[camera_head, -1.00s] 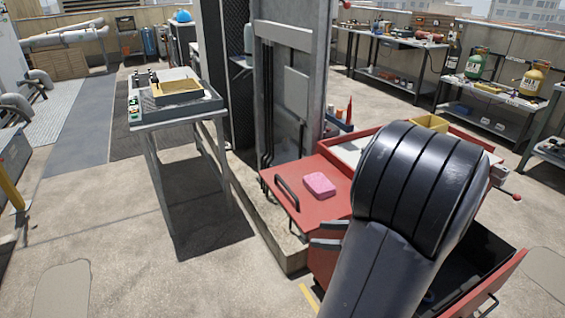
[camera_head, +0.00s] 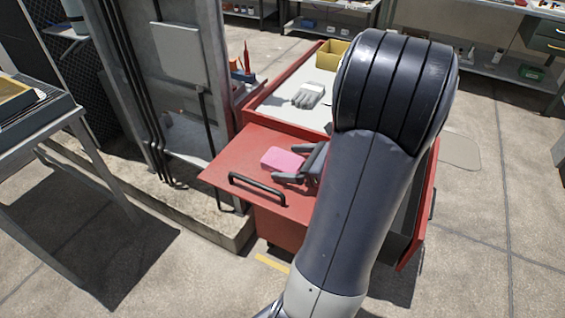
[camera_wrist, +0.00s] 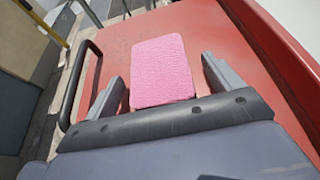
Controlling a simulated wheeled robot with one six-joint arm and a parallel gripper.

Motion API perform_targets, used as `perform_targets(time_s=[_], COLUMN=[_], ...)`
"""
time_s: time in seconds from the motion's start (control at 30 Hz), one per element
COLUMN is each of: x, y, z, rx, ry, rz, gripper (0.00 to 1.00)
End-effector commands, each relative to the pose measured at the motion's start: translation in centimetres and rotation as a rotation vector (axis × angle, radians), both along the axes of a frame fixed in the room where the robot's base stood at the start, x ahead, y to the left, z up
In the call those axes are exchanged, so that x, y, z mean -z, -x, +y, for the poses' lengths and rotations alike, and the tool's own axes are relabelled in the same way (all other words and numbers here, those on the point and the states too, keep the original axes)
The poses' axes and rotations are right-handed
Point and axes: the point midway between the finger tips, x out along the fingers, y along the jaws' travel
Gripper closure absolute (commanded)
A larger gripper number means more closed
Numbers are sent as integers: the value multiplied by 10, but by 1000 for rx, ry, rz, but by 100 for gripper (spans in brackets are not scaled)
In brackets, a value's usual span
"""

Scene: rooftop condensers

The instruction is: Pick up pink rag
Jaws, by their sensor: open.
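The pink rag (camera_head: 283,160) is a folded pink block lying on the red side shelf (camera_head: 236,176) of a red cart. It also shows in the wrist view (camera_wrist: 161,70), flat on the red surface. My gripper (camera_head: 291,170) is open at the right edge of the rag in the head view. In the wrist view my gripper (camera_wrist: 159,80) has one finger on each side of the rag's near end, with a gap on both sides. Nothing is held. The arm hides part of the cart.
A black handle (camera_head: 257,188) runs along the shelf's outer edge. A grey glove (camera_head: 308,94) and a yellow bin (camera_head: 331,55) are on the cart's top. A tall grey metal panel (camera_head: 180,70) stands left of the cart. A grey table (camera_head: 40,120) stands farther left.

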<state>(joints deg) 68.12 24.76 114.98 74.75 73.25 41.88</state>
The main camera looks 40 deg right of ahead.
Motion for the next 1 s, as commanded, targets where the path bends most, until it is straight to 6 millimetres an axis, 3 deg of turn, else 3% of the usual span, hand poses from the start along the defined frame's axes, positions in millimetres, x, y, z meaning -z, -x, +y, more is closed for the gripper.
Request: perform_targets(time_s=[0.33, 0.9, 1.0], x=[3, 3, 3], y=[-7, -7, -7], z=[3, 3, 3], rx=[0, 0, 0], ry=[0, 1, 1], rz=[0, 0, 0], gripper=[13, 59, 60])
